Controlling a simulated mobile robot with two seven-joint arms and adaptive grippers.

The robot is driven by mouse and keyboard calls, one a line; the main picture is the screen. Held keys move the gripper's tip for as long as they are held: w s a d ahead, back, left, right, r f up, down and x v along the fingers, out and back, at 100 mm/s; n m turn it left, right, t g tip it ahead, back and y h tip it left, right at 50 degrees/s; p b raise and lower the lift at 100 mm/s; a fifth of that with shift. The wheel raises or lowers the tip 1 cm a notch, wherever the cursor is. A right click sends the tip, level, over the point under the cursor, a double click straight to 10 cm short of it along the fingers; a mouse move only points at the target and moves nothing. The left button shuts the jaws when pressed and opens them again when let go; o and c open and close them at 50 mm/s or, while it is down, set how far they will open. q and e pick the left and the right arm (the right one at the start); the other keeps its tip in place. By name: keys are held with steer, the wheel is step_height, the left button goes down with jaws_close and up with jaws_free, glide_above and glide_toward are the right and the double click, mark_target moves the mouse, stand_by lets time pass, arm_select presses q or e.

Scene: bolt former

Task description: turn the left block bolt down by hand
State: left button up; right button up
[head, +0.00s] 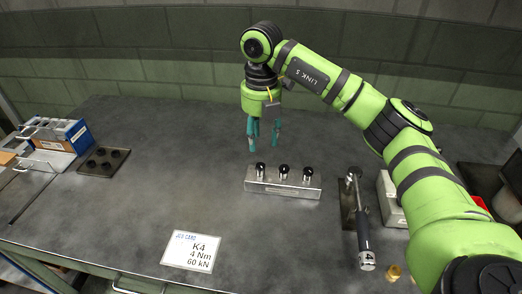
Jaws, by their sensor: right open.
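A metal block (283,188) lies on the grey bench near the middle. Three black-headed bolts stand upright in a row along its top. The left block bolt (260,170) is at the block's left end. My right gripper (264,146) points down with its teal fingers open, above and behind the left bolt, and looks empty. The fingers appear apart from the bolt. How far the left bolt is turned in cannot be made out. My left gripper is out of view.
A job card (191,251) lies at the front. A dark plate with holes (104,162) and a blue box (65,135) are at the left. The bench left of the block is clear.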

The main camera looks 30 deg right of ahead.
step_height(320, 180, up, 5)
steer(key=shift+r, duration=0.1)
stand_by(0.6)
